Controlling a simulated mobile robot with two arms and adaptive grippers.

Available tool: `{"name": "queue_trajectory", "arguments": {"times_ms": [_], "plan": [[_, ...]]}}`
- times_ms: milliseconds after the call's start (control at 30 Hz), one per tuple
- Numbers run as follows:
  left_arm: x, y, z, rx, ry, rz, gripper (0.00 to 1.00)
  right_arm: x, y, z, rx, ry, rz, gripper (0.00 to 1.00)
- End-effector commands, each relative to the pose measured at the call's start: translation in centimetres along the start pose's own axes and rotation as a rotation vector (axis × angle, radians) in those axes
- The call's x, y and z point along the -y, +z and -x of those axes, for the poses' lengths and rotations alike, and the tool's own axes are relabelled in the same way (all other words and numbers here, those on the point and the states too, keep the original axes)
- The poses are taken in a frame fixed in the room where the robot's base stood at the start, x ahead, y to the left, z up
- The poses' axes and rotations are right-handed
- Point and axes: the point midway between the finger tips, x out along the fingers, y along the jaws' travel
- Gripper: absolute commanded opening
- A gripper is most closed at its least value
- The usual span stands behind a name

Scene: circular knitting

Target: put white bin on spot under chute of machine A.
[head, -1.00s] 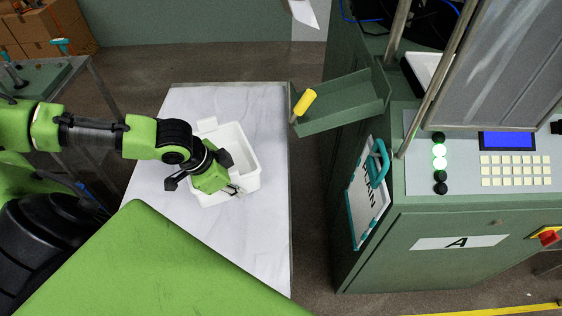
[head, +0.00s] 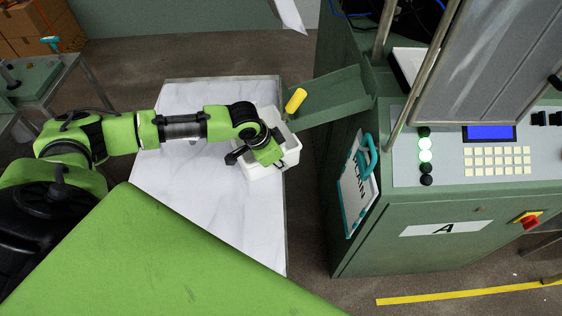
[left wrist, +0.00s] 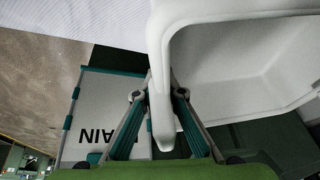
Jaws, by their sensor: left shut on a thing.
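The white bin (head: 287,162) is at the right edge of the white table, just in front of the chute (head: 335,97) of machine A (head: 440,232). My left gripper (head: 278,163) is shut on the bin's wall; my arm covers part of the bin. In the left wrist view the fingers (left wrist: 156,95) pinch the wall of the bin (left wrist: 240,75), whose inside looks empty. Whether the bin touches the table is unclear. A yellow cylinder (head: 296,100) lies at the chute's lower end. My right gripper is out of view.
The white table (head: 215,230) has clear room to the left and front of the bin. A teal-edged sign board (head: 357,185) hangs on the machine's side, close to the table; it also shows in the left wrist view (left wrist: 95,110). Cardboard boxes (head: 40,25) stand far back left.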

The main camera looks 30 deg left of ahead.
Motion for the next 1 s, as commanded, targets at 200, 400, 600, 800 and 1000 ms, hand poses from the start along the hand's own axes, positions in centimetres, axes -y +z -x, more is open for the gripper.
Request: {"name": "queue_trajectory", "arguments": {"times_ms": [200, 400, 600, 800, 1000], "plan": [[0.0, 0.2, -0.6, -0.003, -0.001, -0.002, 0.00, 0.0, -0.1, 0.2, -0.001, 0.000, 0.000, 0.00], [-0.1, 0.3, -0.6, -0.001, 0.000, 0.000, 0.27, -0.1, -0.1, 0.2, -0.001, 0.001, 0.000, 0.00], [-0.1, 0.2, -0.6, -0.002, 0.000, 0.000, 0.27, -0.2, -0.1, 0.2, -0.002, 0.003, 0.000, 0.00], [0.1, 0.2, 0.3, -0.004, -0.002, 0.000, 0.27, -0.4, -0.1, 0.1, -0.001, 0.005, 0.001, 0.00], [0.1, 0.2, 4.1, -0.006, -0.003, -0.001, 0.27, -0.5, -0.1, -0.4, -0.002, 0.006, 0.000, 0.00]]}}
